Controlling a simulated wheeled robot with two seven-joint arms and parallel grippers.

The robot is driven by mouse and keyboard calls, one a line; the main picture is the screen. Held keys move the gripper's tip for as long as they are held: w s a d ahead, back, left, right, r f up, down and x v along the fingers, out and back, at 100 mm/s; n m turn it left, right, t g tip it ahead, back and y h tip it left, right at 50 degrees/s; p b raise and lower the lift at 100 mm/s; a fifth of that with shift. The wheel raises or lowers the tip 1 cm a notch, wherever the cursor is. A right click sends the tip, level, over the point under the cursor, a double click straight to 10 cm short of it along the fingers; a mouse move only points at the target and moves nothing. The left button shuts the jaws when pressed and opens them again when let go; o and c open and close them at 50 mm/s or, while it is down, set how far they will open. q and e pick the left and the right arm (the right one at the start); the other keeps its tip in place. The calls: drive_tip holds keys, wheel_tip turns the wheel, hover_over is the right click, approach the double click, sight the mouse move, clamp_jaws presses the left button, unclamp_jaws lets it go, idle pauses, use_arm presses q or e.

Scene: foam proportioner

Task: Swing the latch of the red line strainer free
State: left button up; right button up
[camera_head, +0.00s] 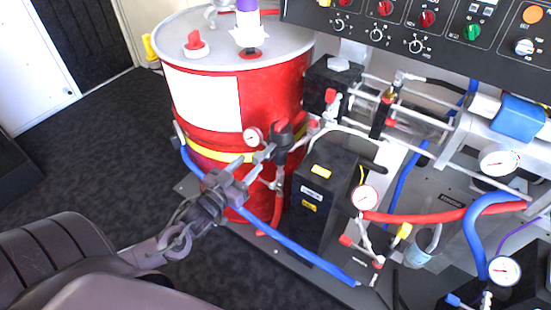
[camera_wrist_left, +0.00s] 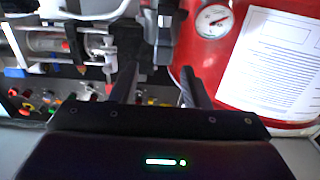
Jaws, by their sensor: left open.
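A dark strainer body (camera_head: 282,140) with a red part near its top stands in front of the red drum, at the end of the pipework. It appears to be the line strainer, and it also shows as a dark grey block (camera_wrist_left: 162,35) in the left wrist view. I cannot make out its latch clearly. My left gripper (camera_head: 264,163) points at it from the lower left. In the left wrist view the two fingers (camera_wrist_left: 158,84) are apart, with the strainer beyond the gap. Contact cannot be told. My right gripper is out of view.
The red drum (camera_head: 285,88) stands close behind the left gripper. A pressure gauge (camera_head: 252,136) is beside the strainer. A black box (camera_head: 318,200), a blue hose (camera_head: 308,263) and a red hose (camera_head: 440,215) crowd the right. Dark floor (camera_head: 75,155) is clear at left.

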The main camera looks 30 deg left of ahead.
sight(254, 158)
use_arm(q)
drive_tip(key=shift+w+a, duration=0.1)
drive_tip(key=shift+w, duration=1.15)
drive_tip(key=w, duration=0.3)
drive_tip(key=shift+w+d, duration=0.2)
drive_tip(key=shift+w+f, duration=0.1)
drive_tip(key=shift+w, duration=0.6)
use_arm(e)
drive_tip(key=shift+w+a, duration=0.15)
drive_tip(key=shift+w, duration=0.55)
use_arm(q)
drive_tip(key=shift+c, duration=0.3)
